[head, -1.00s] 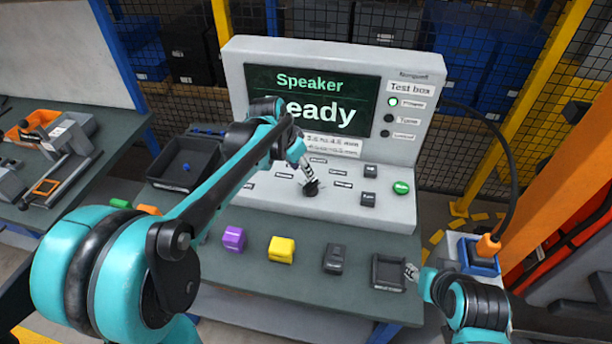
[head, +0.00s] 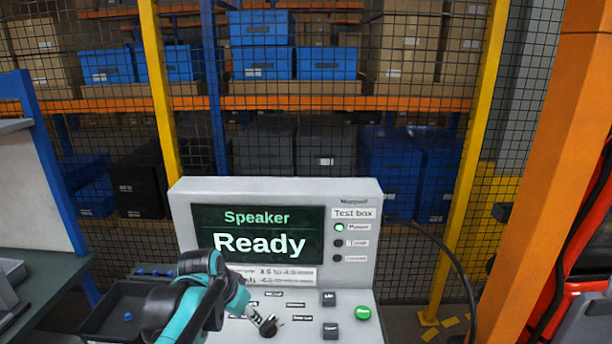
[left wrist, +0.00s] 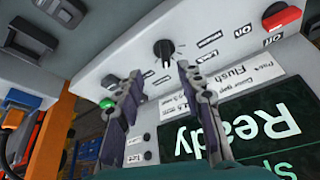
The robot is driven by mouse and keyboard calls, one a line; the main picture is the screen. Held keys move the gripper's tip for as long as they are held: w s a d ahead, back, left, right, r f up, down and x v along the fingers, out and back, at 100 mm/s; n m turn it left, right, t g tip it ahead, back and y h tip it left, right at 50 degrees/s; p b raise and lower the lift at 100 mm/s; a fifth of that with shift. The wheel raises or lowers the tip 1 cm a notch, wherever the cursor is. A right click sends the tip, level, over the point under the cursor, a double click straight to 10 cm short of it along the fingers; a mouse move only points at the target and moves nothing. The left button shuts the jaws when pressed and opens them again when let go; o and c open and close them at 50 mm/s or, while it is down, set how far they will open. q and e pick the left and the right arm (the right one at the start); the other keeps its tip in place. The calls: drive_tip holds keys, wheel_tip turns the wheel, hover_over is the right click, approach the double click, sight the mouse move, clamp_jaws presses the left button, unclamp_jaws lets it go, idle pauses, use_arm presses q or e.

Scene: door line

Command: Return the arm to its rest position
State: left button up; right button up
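My left gripper (head: 258,318) is over the sloping panel of the grey test box (head: 375,235), close to a black rotary knob (head: 268,331). In the left wrist view the two fingers (left wrist: 159,72) are spread apart with nothing between them. The knob (left wrist: 164,50) shows just beyond the fingertips, in line with the gap; no finger visibly touches it. The screen (head: 258,232) reads "Speaker Ready", and the top lamp (head: 339,227) is green. My right gripper is outside both current views.
A green button (head: 363,312) and dark buttons (head: 331,328) sit right of the knob. A black tray (head: 118,305) stands left of the box. A cable (head: 455,260) loops at the right. Mesh fencing and blue bins (head: 325,62) are behind.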

use_arm(q)
drive_tip(key=s+a+f+n+t+y, duration=0.1)
drive_tip(key=s+f+n, duration=0.1)
drive_tip(key=s, duration=0.7)
drive_tip(key=s+a+f+n+t, duration=0.1)
drive_tip(key=s+f+n, duration=0.1)
drive_tip(key=s, duration=0.7)
drive_tip(key=shift+s+f+n+t+y, duration=0.25)
drive_tip(key=shift+f+n+t+y, duration=0.15)
drive_tip(key=shift+f, duration=0.05)
idle(0.5)
